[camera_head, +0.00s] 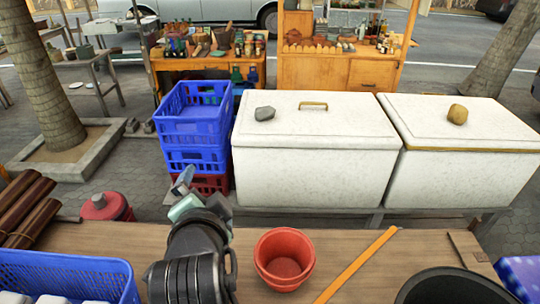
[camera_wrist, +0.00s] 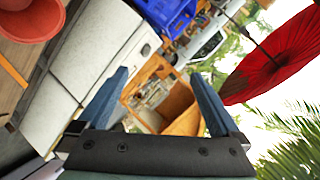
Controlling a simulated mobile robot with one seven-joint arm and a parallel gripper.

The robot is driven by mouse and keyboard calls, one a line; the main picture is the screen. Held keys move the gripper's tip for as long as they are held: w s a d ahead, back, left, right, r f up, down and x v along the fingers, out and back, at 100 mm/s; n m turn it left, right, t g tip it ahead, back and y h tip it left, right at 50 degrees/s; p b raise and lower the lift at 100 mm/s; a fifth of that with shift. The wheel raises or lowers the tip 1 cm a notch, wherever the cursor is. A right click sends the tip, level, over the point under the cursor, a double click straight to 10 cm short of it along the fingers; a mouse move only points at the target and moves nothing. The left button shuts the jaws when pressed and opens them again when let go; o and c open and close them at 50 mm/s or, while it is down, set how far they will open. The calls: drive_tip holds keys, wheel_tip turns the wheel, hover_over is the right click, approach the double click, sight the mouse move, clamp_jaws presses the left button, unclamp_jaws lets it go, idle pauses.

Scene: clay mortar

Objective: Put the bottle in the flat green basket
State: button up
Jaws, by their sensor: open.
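My gripper (camera_head: 184,184) is raised above the far edge of the wooden table, in front of the blue crates. In the wrist view my gripper (camera_wrist: 161,82) has its two fingers wide apart with nothing between them. No bottle stands out on the near table, and no flat green basket can be made out in either view.
A red pot (camera_head: 284,258), an orange-yellow strip (camera_head: 355,266), a black bowl (camera_head: 450,287) and a blue basket (camera_head: 118,278) lie on the wooden table (camera_head: 190,266). Stacked blue crates (camera_head: 193,122) and white chests (camera_head: 315,150) stand beyond. Bare tabletop shows beside the red pot.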

drive_tip(key=d+r+n+t, duration=0.2)
drive_tip(key=r+t, duration=0.1)
drive_tip(key=r, duration=0.6)
drive_tip(key=d+r+n+t, duration=0.2)
drive_tip(key=d+r+t, duration=0.1)
drive_tip(key=r, duration=0.6)
drive_tip(key=s+d+r+n+t+h, duration=0.1)
drive_tip(key=s+r+t, duration=0.3)
drive_tip(key=r, duration=0.6)
drive_tip(key=s+d+r+n+t+h, duration=0.1)
drive_tip(key=s+d+r+n+t, duration=0.3)
drive_tip(key=s+r, duration=0.4)
wheel_tip(320, 180, up, 2)
drive_tip(key=shift+s+d, duration=0.35)
